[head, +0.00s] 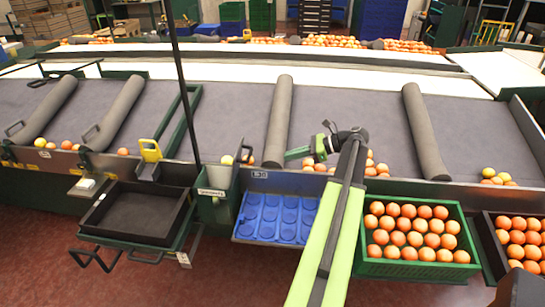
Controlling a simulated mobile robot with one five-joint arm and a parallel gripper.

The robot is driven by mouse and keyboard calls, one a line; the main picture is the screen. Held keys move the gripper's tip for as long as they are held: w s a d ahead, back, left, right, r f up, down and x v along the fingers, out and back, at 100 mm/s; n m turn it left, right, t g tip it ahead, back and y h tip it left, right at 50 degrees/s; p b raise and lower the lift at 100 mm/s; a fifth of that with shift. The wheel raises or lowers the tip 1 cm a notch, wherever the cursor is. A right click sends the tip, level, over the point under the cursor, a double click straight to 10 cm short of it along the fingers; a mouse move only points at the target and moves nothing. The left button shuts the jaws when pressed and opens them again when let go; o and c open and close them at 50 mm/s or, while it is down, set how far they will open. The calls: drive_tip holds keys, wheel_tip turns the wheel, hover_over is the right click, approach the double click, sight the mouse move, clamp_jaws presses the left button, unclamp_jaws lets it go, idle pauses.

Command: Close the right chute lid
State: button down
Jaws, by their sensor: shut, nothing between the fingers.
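A narrow green chute box (213,207) with a white label stands at the front of the sorting table, left of the blue tray. A grey-green panel with a handle (243,152) stands up at its right side; it looks like a raised lid, but I cannot tell for sure. A second small chute-like part with a yellow handle (150,152) is further left. My gripper (302,152) is at the end of my arm, over the table's front edge, to the right of the green chute and apart from it. It is shut and empty, pointing left.
A blue tray (246,232) with round hollows, a green crate (372,268) full of oranges and a dark crate (489,250) of oranges stand along the front. A dark empty tray (140,212) is at left. Grey rollers (279,120) divide the table; loose oranges lie near its edge.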

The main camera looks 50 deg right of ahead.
drive_tip(key=w+r+b+x, duration=0.1)
drive_tip(key=r+x, duration=0.1)
drive_tip(key=x, duration=0.9)
drive_tip(key=shift+w+a+b, duration=0.25)
drive_tip(key=shift+a+b, duration=0.1)
drive_tip(key=shift+b, duration=0.05)
drive_tip(key=shift+r, duration=0.1)
